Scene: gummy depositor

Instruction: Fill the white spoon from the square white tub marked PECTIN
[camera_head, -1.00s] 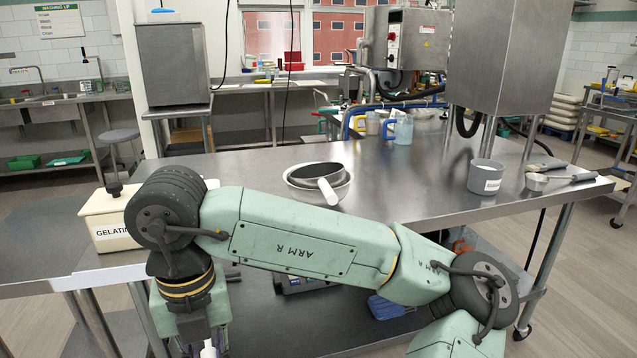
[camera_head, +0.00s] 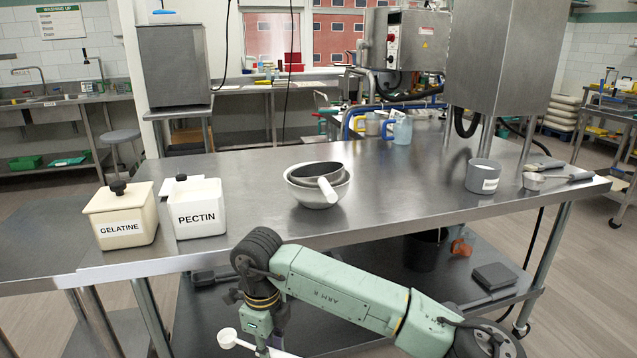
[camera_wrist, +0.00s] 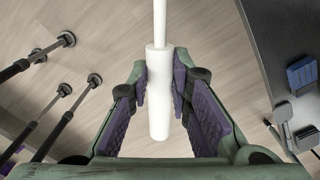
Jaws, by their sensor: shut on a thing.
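The square white tub marked PECTIN (camera_head: 198,222) stands on the steel table at the left, beside the cream GELATINE box. White contents show at its top, and a small dark item shows at its back edge. The white spoon (camera_head: 228,338) is low in front of the table, below the tabletop and right of the tub. My gripper (camera_wrist: 160,88) is shut on the spoon's thick white handle (camera_wrist: 158,115) in the wrist view. The bowl of the spoon is out of the wrist view. In the head view the gripper's fingers are mostly cut off at the bottom edge.
The lidded GELATINE box (camera_head: 122,222) stands close left of the tub. A grey labelled cup (camera_head: 483,176) and a metal scoop (camera_head: 534,181) lie at the right. The table front edge lies between spoon and tub.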

